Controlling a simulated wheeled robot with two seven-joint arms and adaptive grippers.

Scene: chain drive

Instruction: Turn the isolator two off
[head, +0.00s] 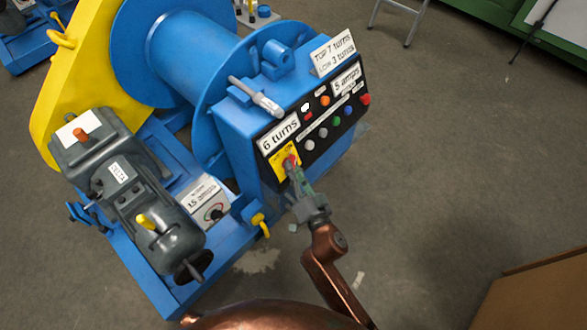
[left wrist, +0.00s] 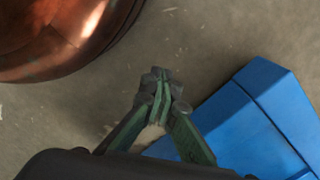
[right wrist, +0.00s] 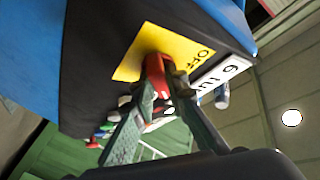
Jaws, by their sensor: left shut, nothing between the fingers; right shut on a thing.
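The isolator is a red handle (right wrist: 156,76) on a yellow plate (right wrist: 145,45) marked OFF, on the front panel of the blue machine. In the head view the yellow plate (head: 281,164) sits at the panel's lower left, below the "6 turns" label. My right gripper (head: 290,165) reaches up to it, and in the right wrist view its fingers (right wrist: 160,95) are closed around the red handle. The fingers partly hide the handle, and I cannot read its exact setting. My left gripper (left wrist: 160,85) is shut and empty over the floor beside a blue beam (left wrist: 245,120).
The black panel carries several coloured buttons (head: 337,116) and a "5 amps" label (head: 346,78). A grey motor (head: 130,185) and a small "1.5 amps" box (head: 205,203) stand left of my right gripper. A yellow lever (head: 260,222) is close by.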

